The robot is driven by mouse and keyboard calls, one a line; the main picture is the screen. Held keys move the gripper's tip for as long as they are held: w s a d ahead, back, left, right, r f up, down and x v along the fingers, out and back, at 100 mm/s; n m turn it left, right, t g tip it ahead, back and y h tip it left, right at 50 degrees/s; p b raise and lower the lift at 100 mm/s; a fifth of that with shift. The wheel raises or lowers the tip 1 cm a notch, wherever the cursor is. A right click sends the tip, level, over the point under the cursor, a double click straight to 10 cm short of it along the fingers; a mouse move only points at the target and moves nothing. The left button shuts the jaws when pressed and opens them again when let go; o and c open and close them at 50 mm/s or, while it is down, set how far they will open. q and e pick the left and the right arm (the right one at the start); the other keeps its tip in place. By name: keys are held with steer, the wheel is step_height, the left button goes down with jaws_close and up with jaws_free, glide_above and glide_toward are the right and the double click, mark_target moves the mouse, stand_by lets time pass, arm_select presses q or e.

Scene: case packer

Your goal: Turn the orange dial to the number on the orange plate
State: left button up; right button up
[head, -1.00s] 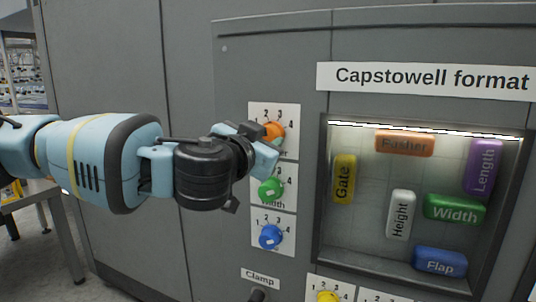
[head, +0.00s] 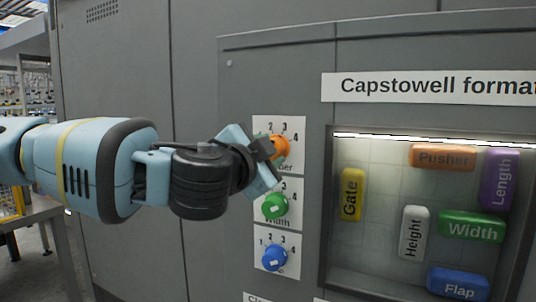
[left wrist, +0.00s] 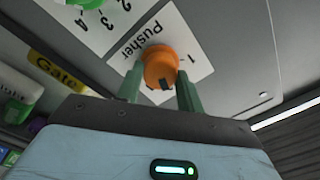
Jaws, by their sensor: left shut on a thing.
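The orange dial (head: 280,145) is the top one in a column of dials on the grey panel, on a white card with numbers. My left gripper (head: 270,152) is at this dial and hides part of it and its card. In the left wrist view the green fingers (left wrist: 160,88) stand on either side of the orange dial (left wrist: 161,64), shut on it. A dark mark shows on the dial's edge. The card there reads "Pusher", with a 1 visible. The orange plate (head: 443,157) in the lit window reads "Pusher"; I see no number on it. My right gripper is not in view.
Below are a green dial (head: 275,206) and a blue dial (head: 274,257), close under the gripper. The recessed window (head: 375,240) to the right holds several other coloured plates. A table (head: 40,215) stands at the far left.

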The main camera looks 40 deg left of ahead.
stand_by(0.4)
arm_select(q)
steer(key=o, duration=1)
steer(key=v, duration=0.8)
steer(key=shift+b, duration=0.35)
steer(key=shift+w+a, duration=0.1)
